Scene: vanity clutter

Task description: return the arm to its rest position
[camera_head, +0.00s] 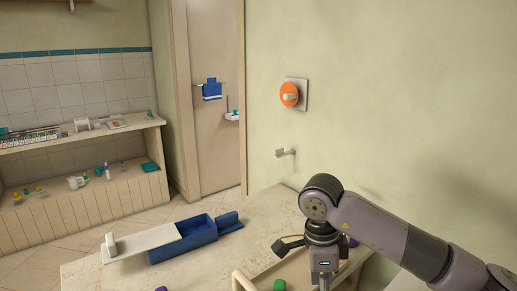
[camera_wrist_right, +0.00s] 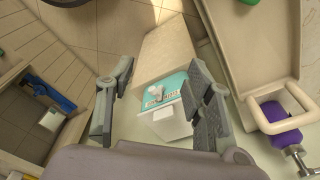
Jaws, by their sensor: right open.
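My right arm (camera_head: 385,228) reaches in from the right in the head view, its wrist bent down over the counter. My right gripper (camera_head: 316,250) is above the counter near a pale tray. In the right wrist view my right gripper (camera_wrist_right: 160,98) has its two dark fingers spread wide apart with nothing between them that it holds. A pale box-like thing with a teal top (camera_wrist_right: 166,90) and small items on it shows farther off beyond the fingers. My left gripper is not in view.
The counter (camera_head: 95,270) bears a blue box (camera_head: 195,240) with a white panel (camera_head: 140,243) beside it, and a pale tray (camera_head: 240,280) with a green object (camera_head: 279,285). The wall with an orange dial (camera_head: 289,94) stands close behind. A shelf (camera_head: 90,135) is at far left.

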